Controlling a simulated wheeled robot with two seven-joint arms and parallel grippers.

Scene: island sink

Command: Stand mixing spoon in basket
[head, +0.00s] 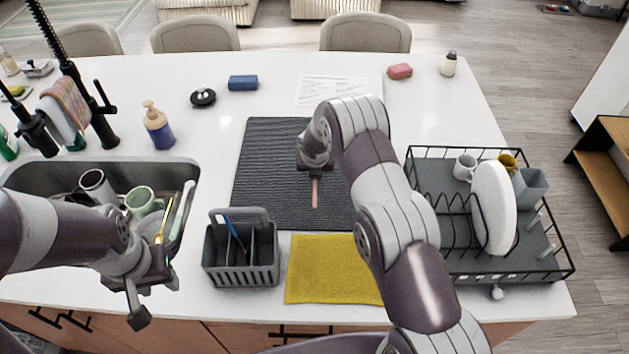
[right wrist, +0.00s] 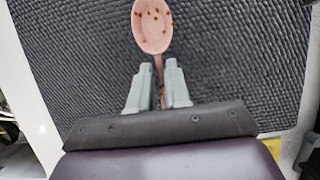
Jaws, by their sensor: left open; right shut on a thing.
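The mixing spoon is pink with brown spots on its bowl (right wrist: 152,28). My right gripper (right wrist: 160,88) is shut on its handle, over the dark mat; in the head view, a pink length of the spoon (head: 315,193) shows below this gripper (head: 316,168). The gripper's fingers are mostly hidden there by my arm. The grey basket (head: 241,272) stands on the counter in front of the mat, to the left of the spoon. It has dividers, and a blue-handled utensil (head: 234,232) leans in it. My left gripper (head: 152,284) is open over the sink's front edge.
The sink (head: 55,178) at left holds cups and utensils. A yellow cloth (head: 325,270) lies right of the basket. A dish rack (head: 465,262) with a plate and mugs stands at right. The dark ribbed mat (head: 262,165) is otherwise clear.

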